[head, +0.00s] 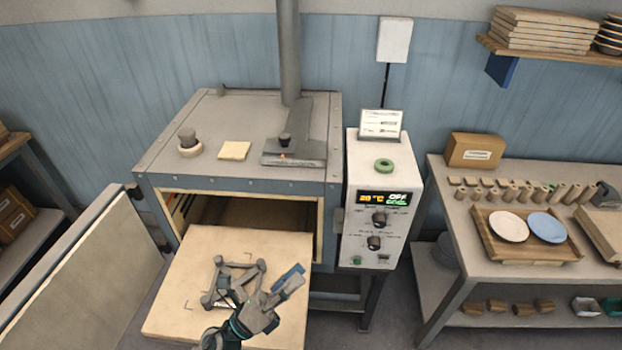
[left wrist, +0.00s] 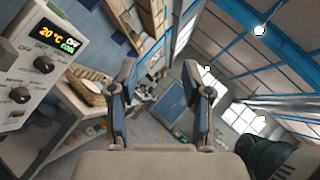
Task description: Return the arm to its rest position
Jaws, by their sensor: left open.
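My left gripper (head: 278,290) is in front of the kiln-like dryer, above the pulled-out shelf board (head: 200,250). Its fingers are apart with nothing between them, and they also show open and empty in the left wrist view (left wrist: 165,100). A dark grey frame-like rack (head: 232,278) lies on the board beside and partly behind the gripper. The dryer (head: 245,185) has its front open, with the door (head: 80,280) swung out to the left. My right gripper is in neither view.
The control box (head: 380,205) right of the dryer reads 20 °C, OFF and COOL. On the right, a workbench (head: 445,185) holds a wooden tray (head: 485,243) with a white plate (head: 508,226) and a blue plate (head: 547,227). A gap of floor separates dryer and bench.

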